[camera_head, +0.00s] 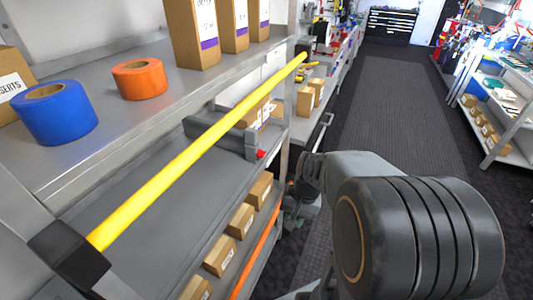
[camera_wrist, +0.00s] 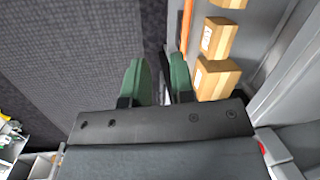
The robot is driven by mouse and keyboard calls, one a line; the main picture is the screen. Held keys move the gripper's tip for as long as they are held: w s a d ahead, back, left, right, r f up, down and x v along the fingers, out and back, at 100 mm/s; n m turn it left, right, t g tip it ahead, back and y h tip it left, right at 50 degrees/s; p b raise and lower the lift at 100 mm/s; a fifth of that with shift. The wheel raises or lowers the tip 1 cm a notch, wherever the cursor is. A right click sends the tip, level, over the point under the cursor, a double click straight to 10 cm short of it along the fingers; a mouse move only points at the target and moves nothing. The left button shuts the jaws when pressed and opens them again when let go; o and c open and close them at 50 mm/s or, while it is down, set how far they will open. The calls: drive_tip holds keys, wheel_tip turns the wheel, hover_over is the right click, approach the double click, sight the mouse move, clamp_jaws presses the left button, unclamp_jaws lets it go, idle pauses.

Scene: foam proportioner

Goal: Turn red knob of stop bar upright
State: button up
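A small red knob (camera_head: 262,154) sits at the lower right end of a dark grey bar-like fitting (camera_head: 225,130) at the shelf's right post. A long yellow bar (camera_head: 190,155) runs diagonally in front of the shelves, with a black end piece (camera_head: 70,257) at the near left. My gripper (camera_head: 296,208) is right of and below the red knob, apart from it. In the wrist view its two green fingers (camera_wrist: 156,68) stand apart with nothing between them. A red spot (camera_wrist: 262,148) shows at the right edge there; I cannot tell whether it is the knob.
The upper shelf holds a blue tape roll (camera_head: 55,112), an orange tape roll (camera_head: 139,79) and boxes. Small cartons (camera_head: 241,220) stand on a lower shelf behind an orange bar (camera_head: 257,250). The dark aisle floor (camera_head: 385,120) is clear.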

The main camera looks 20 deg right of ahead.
drive_tip(key=w+d+f+m+y+p, duration=0.1)
drive_tip(key=w+d+f+m+y, duration=0.2)
drive_tip(key=m+y, duration=0.55)
drive_tip(key=m+t+y+p, duration=0.1)
drive_tip(key=m+t, duration=1.2)
drive_tip(key=m, duration=1.7)
approach(264, 155)
drive_tip(key=p+x, duration=0.2)
drive_tip(key=x, duration=0.7)
drive_tip(key=shift+w+d+f, duration=0.1)
clamp_jaws()
